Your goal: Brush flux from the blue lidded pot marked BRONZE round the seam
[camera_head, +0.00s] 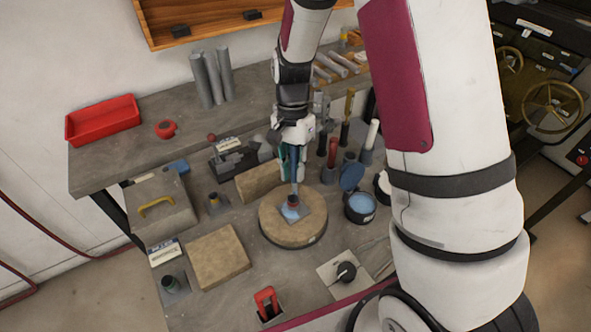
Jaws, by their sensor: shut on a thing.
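My gripper (293,162) is at the middle of the bench, pointing down and shut on a slim, dark blue upright tool that looks like the brush (294,183). Its lower end is at or just above a small dark reddish part (292,201) on a pale blue-grey square plate (289,214). Contact and the seam are too small to tell. The plate lies on a round tan block (307,233). The dark round pot (360,216) with pale blue inside stands open to the right. A blue disc, likely its lid (352,175), leans behind it. No BRONZE marking is readable.
Upright tools in holders (333,152) stand behind the pot. A tan slab (218,258) and a grey box with a yellow handle (157,208) are at left. A knob on a plate (345,271) and a red switch (267,303) are in front. My arm covers the right side.

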